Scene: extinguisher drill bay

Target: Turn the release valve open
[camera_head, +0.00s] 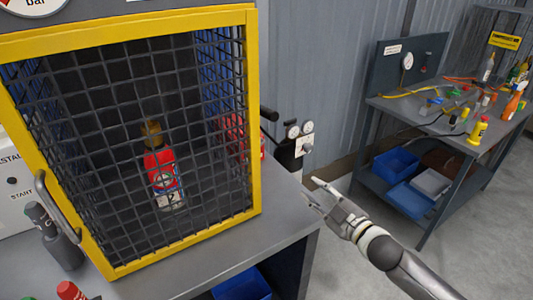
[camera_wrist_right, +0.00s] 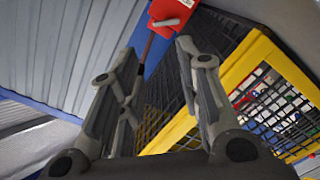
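My right gripper (camera_head: 322,192) is open and empty, in the air just right of the grey bench that carries the yellow-framed mesh cage (camera_head: 254,110). In the right wrist view its fingers (camera_wrist_right: 158,52) are spread apart. Beyond the fingertips there, a red fitting with a grey lever (camera_wrist_right: 180,12) sits on a blue panel. I cannot tell for sure that this is the release valve. In the head view red parts (camera_head: 235,130) show partly through the mesh. A red and yellow extinguisher (camera_head: 163,176) stands inside the cage. My left gripper is not in view.
Two small gauges on a fitting (camera_head: 300,135) are behind the bench's right end. A black bar end (camera_head: 268,114) juts out beside the cage. A second bench (camera_head: 400,105) with bottles and tools stands at the right. Open floor (camera_head: 490,240) lies right of my arm.

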